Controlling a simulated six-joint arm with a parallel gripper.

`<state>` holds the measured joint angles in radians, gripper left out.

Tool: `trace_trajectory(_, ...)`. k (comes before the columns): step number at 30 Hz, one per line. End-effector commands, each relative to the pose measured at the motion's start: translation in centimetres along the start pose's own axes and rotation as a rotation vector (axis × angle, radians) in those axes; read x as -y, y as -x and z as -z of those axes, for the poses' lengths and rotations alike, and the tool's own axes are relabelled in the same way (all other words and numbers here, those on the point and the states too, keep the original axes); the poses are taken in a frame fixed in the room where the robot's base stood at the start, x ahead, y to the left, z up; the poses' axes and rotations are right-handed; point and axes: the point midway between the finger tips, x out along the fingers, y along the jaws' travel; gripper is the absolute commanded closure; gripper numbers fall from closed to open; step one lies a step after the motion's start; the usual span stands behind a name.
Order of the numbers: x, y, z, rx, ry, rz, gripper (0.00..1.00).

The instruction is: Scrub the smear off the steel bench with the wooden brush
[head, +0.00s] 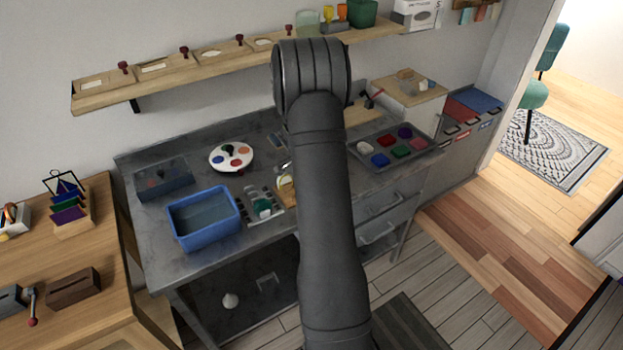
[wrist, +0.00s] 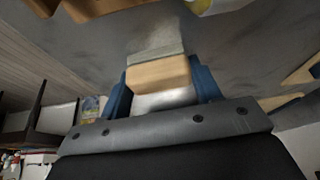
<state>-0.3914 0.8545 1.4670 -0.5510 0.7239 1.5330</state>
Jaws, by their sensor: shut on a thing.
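The grey steel bench (head: 190,265) stands against the wall in the head view, and its top fills much of the wrist view (wrist: 240,50). My gripper (wrist: 162,88) shows blue fingers in the wrist view, shut on the wooden brush (wrist: 158,75). The brush has a pale wood block with a grey-green bristle strip on its far side. The bristles face the bench top; I cannot tell if they touch it. In the head view my arm hides the gripper and brush. I cannot make out the smear in either view.
On the bench are a blue basin (head: 177,218), a paint palette (head: 231,157), a dark box (head: 163,180) and a tray of coloured pieces (head: 435,149). A wall shelf (head: 155,91) runs above. A wooden table (head: 98,235) stands at left.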

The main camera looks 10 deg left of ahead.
Motion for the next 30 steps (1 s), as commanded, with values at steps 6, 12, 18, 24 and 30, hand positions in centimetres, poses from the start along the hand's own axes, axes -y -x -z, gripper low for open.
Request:
trace_trajectory(6,-0.1,-0.8,1.9,0.000,-0.001,-0.001,0.64)
trace_trajectory(12,-0.2,-1.5,3.5,0.000,-0.001,-0.002,0.64)
trace_trajectory(18,-0.3,-2.2,5.2,0.000,-0.002,-0.001,0.64)
trace_trajectory(24,-0.1,-1.3,3.1,0.000,0.003,-0.001,0.64)
trace_trajectory(30,-0.1,-0.6,1.4,0.001,0.003,0.000,0.64)
